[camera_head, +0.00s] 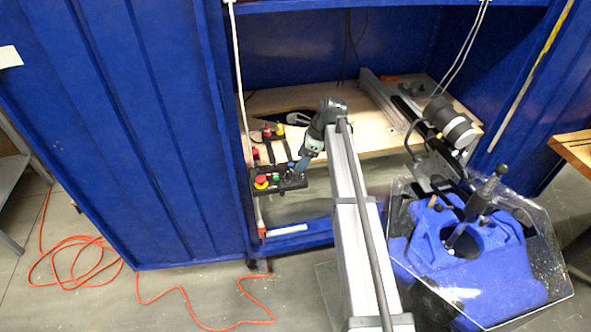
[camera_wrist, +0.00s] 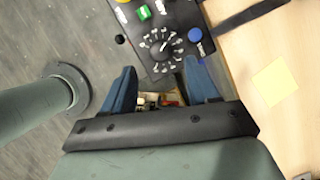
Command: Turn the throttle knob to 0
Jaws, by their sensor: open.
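The throttle knob (camera_wrist: 163,46) is a small round black dial in the wrist view, ringed by white number labels too small to read. In the head view my gripper (camera_head: 301,167) is over the box's right part, hiding the knob.
On the box are a green button (camera_wrist: 145,13), a blue button (camera_wrist: 195,34) and a red emergency stop on yellow (camera_head: 261,181). A second small panel (camera_head: 272,132) stands behind. A yellow note (camera_wrist: 275,82) lies on the wooden surface. Blue cabinet walls enclose the bench.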

